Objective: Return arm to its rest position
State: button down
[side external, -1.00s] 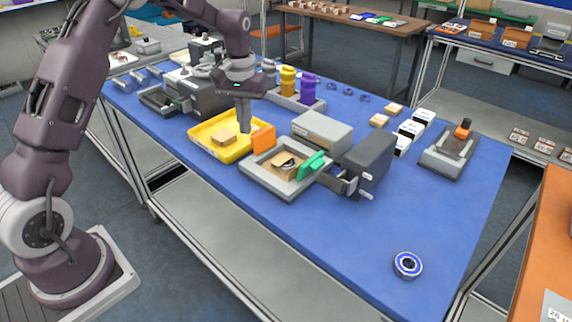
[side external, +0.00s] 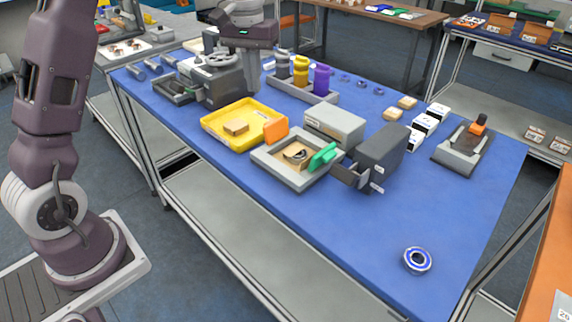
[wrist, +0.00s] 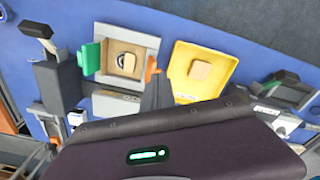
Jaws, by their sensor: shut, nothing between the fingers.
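My gripper (side external: 252,80) hangs above the blue table (side external: 330,245), pointing down, with its fingers together and empty. In the side view it appears behind the yellow tray (side external: 214,134), beside the dark machine with a handwheel (side external: 222,85). In the wrist view my gripper (wrist: 155,85) shows between the yellow tray (wrist: 190,57) and the grey tray (wrist: 108,40). A tan block (side external: 236,128) lies in the yellow tray. Another tan box (side external: 292,154) with a dark round mark lies in the grey tray. No contact between my gripper and these things shows.
An orange piece (side external: 275,130) and a green piece (side external: 322,157) stand at the tray edges. A grey box (side external: 335,125) and a dark scanner-like unit (side external: 378,155) stand to the right. A blue-ringed disc (side external: 417,261) lies near the front; the table around it is clear.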

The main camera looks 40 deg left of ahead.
jog(key=s+d+r+m+t, duration=0.2)
jog(key=s+d+r, duration=0.45)
jog(key=s, duration=0.35)
jog(key=s+d+f+m+t, duration=0.1)
jog(key=s+d, duration=0.1)
jog(key=s, duration=0.7)
jog(key=s+d+f+m+t, duration=0.1)
jog(key=s+d+m+t, duration=0.1)
jog(key=s, duration=0.8)
jog(key=shift+d+f+m, duration=0.15)
jog(key=shift+d+m, duration=0.15)
jog(key=shift+d, duration=0.35)
